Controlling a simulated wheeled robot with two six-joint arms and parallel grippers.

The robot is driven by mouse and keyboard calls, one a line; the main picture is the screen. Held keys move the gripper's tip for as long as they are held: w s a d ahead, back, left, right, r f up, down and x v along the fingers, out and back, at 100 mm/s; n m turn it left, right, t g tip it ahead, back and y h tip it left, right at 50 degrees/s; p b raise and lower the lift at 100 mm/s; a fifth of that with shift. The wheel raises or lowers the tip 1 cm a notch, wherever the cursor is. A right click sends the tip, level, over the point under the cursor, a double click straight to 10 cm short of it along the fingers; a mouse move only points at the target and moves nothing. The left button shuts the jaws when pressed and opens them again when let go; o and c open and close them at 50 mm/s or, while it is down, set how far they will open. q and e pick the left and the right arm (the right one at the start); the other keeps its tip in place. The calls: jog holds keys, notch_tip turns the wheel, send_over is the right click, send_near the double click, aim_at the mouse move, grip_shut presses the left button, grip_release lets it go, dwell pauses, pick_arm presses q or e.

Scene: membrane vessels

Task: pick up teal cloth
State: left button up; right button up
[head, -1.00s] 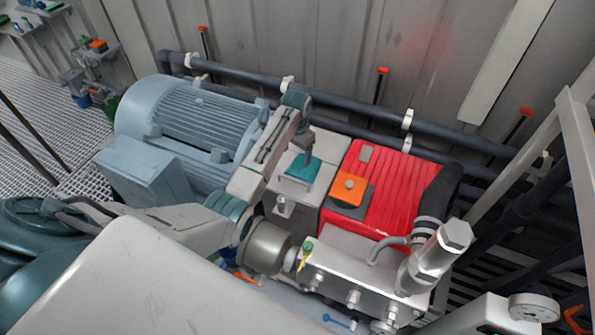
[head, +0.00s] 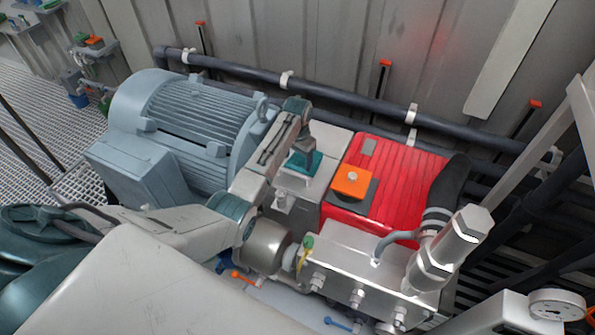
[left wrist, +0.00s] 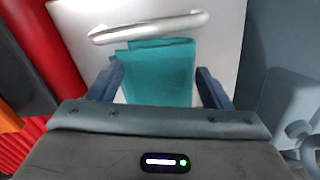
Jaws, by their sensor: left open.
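The teal cloth (head: 312,164) lies on top of the grey block between the blue-grey motor and the red cover. In the left wrist view the teal cloth (left wrist: 157,76) is beside a silver bar handle (left wrist: 148,27), and its upper edge meets the handle. My left gripper (head: 303,157) is right over the cloth and hides part of it. In the left wrist view my left gripper (left wrist: 158,85) is open, one finger on each side of the cloth. I cannot tell whether the fingers touch it. My right gripper is not in view.
The blue-grey motor (head: 200,115) stands left of the cloth. The red ribbed cover (head: 405,180) with an orange block (head: 352,182) on it is at the right. A steel pump head (head: 350,265) is in front. Dark pipes (head: 350,108) run along the wall behind.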

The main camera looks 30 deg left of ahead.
pick_arm(q)
jog(key=shift+f, duration=0.55)
jog(key=shift+f, duration=0.2)
jog(key=shift+f+b, duration=0.3)
jog(key=shift+f, duration=0.15)
jog(key=shift+s, duration=0.1)
jog(key=c, duration=1.4)
notch_tip(320, 180, up, 7)
jog(key=p, duration=0.7)
jog(key=shift+c, duration=0.4)
jog(key=shift+r+p, duration=0.35)
jog(key=shift+r, duration=2.15)
